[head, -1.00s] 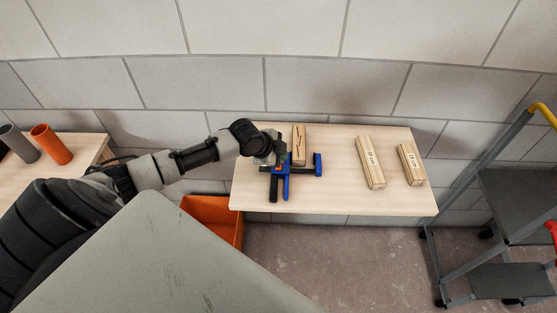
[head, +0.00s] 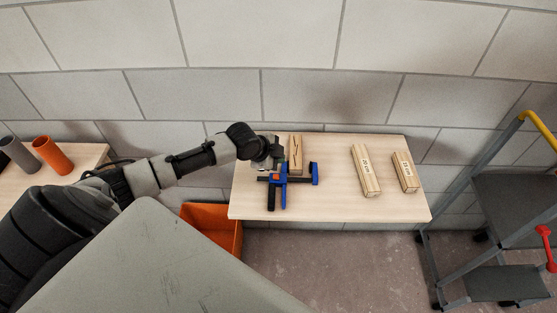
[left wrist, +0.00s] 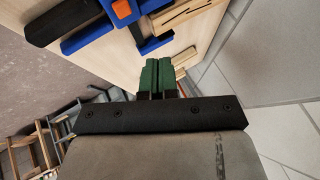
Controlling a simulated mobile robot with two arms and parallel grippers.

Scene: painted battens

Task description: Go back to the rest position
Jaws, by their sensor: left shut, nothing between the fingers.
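My left gripper (left wrist: 158,78) is shut and empty. Its green fingers are together in the left wrist view. In the head view the same gripper (head: 270,158) is over the left part of the wooden table (head: 330,205), at the back of a blue and black clamp (head: 282,180), and its fingers are hard to make out. The clamp lies on the table and also shows at the top of the left wrist view (left wrist: 125,10). My right gripper is not in view.
A dark-marked batten (head: 296,148) lies behind the clamp. Two labelled battens (head: 366,172) (head: 405,172) lie to the right. An orange bin (head: 222,232) stands below the table's left end. A step ladder (head: 505,215) is at right. Grey and orange tubes (head: 50,155) stand on another table at left.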

